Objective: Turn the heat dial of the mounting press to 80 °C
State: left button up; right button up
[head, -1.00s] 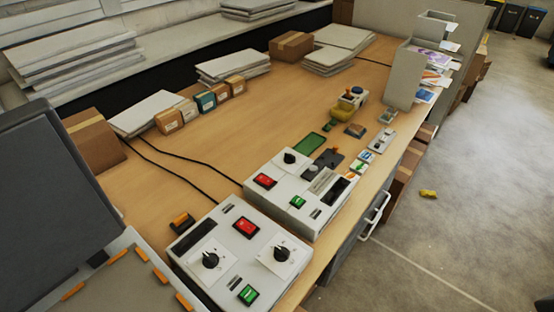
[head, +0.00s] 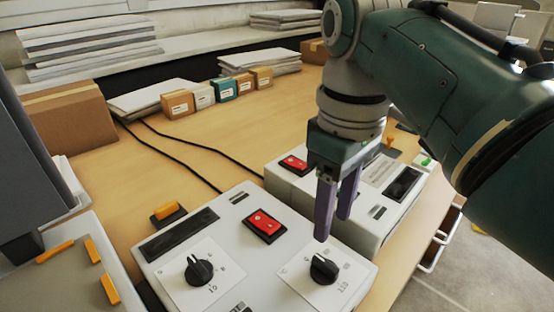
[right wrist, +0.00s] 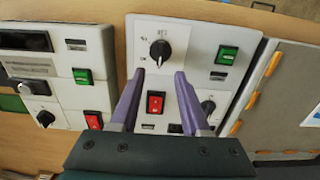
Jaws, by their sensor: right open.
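The near light-grey control box (head: 225,212) carries two black dials on white plates. Its right dial (head: 323,268) has a °C mark and a number that looks like 120 beside it; where its pointer stands is unclear. Its left dial (head: 199,270) has small numbers too. My right gripper (head: 334,225) is open and empty, with purple fingers pointing down just above and behind the right dial. In the right wrist view this dial (right wrist: 160,50) lies just beyond and between the two fingertips (right wrist: 159,73), apart from them. My left gripper is not in view.
A red switch (head: 264,226) sits between the dials, further back. A second grey box (head: 290,183) stands close behind on the right. A grey machine with orange tabs (head: 110,288) stands on the left. Black cables cross the bench, whose middle is clear.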

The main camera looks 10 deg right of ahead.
aim_at(326, 263)
pick_arm(q)
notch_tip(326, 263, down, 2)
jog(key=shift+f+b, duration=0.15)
jog(key=shift+b, duration=0.95)
pick_arm(e)
notch_tip(326, 263, down, 9)
jog(key=shift+s, duration=0.15)
grip_shut()
